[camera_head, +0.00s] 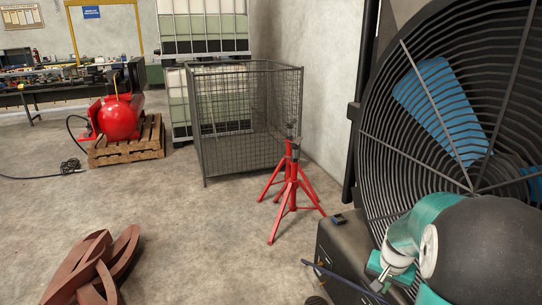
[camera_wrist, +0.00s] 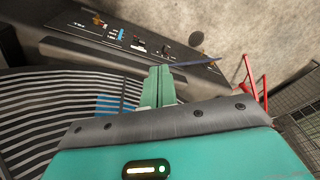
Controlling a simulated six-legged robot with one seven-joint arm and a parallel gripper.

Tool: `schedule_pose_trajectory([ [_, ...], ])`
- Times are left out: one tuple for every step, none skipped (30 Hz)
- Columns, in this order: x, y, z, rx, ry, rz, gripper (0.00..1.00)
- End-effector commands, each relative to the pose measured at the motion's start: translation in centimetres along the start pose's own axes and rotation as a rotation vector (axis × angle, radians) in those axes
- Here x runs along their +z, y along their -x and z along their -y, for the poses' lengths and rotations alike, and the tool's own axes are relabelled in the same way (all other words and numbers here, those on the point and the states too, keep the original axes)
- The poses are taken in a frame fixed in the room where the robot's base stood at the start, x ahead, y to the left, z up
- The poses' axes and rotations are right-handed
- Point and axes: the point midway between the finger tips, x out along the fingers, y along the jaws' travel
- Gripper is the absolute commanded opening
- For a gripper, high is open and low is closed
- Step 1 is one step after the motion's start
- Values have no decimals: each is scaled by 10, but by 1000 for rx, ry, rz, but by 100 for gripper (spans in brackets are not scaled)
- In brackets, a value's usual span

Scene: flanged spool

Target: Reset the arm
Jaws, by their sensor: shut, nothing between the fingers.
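My gripper (camera_wrist: 159,84) shows in the wrist view as two teal fingers pressed together, with nothing between them. Behind the fingertips is a dark control panel (camera_wrist: 128,38) with small switches and labels. In the head view my teal and black arm is at the lower right, in front of a large fan grille (camera_head: 440,130). No flanged spool can be told for sure. A rust-brown object of curved pieces (camera_head: 92,270) lies on the floor at the lower left.
Red stands (camera_head: 292,190) stand beyond the dark box (camera_head: 345,250) by the fan. A wire mesh cage (camera_head: 245,120) is behind them. A red tank (camera_head: 119,118) sits on a wooden pallet (camera_head: 128,145) at the left. The middle floor is clear.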

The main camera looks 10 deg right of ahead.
Motion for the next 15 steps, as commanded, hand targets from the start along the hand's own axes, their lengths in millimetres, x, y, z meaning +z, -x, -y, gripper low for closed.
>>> schedule_pose_trajectory([
  [8, 21, 14, -18, 42, -20, 0],
  [14, 32, 22, -26, 67, -26, 0],
  [22, 45, 31, -37, 98, -37, 0],
  [29, 55, 38, -46, 123, -44, 0],
  [35, 65, 44, -54, 146, -52, 0],
  [45, 78, 52, -65, 180, -63, 0],
  [52, 88, 57, -73, 203, -71, 0],
  [60, 97, 62, -81, 228, -78, 0],
  [70, 108, 68, -90, 259, -89, 0],
  [78, 117, 72, -98, 284, -97, 0],
  [86, 125, 76, -105, 308, -105, 0],
  [98, 136, 81, -114, 342, -117, 0],
  [106, 144, 83, -121, 366, -126, 0],
  [114, 151, 86, -127, 390, -134, 0],
  [126, 160, 89, -135, 421, -146, 0],
])
